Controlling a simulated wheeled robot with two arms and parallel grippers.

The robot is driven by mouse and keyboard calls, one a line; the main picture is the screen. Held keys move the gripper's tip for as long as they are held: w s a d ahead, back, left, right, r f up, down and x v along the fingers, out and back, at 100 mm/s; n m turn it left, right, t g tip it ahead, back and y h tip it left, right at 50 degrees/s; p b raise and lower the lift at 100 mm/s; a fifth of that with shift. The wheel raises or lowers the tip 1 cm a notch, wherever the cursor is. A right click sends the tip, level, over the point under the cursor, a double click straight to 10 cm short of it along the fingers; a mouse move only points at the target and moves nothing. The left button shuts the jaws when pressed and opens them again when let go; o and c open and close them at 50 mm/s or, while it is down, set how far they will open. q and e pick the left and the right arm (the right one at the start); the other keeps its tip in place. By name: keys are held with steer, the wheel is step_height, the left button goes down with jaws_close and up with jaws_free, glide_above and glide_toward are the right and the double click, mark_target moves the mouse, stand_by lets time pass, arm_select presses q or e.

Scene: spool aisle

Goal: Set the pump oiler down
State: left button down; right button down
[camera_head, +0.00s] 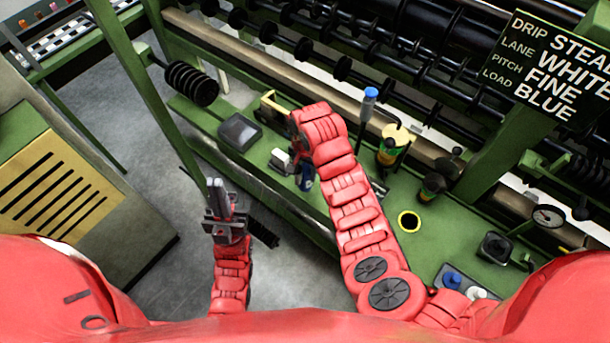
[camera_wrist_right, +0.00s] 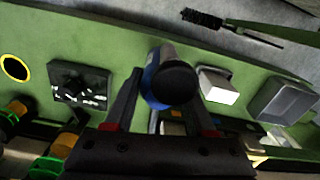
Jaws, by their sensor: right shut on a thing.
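The pump oiler (camera_wrist_right: 158,78), blue with a dark round end, sits between the fingers of my right gripper (camera_wrist_right: 158,112) in the right wrist view. My right gripper is shut on it. In the head view the right arm hides most of the oiler, and only a bit of blue (camera_head: 307,184) shows below the wrist, over the green bench (camera_head: 245,160). I cannot tell whether its base touches the bench. My left gripper (camera_head: 216,188) looks shut and empty, with its fingers close together, left of the bench edge above the grey floor.
Near the right gripper are a white block (camera_wrist_right: 218,86) and a grey tray (camera_wrist_right: 285,101). A yellow-rimmed black ring (camera_head: 409,221) lies on bare bench to the right. Behind it stand a yellow-topped can (camera_head: 395,138) and a blue-capped tool (camera_head: 369,98). A dark brush (camera_head: 263,232) lies lower left.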

step_height(320, 180, down, 2)
steer(key=shift+f+p, duration=0.15)
steer(key=shift+p, duration=0.65)
steer(key=shift+f, duration=0.5)
steer(key=shift+c, duration=1.2)
jaws_free()
steer(key=shift+f, duration=0.15)
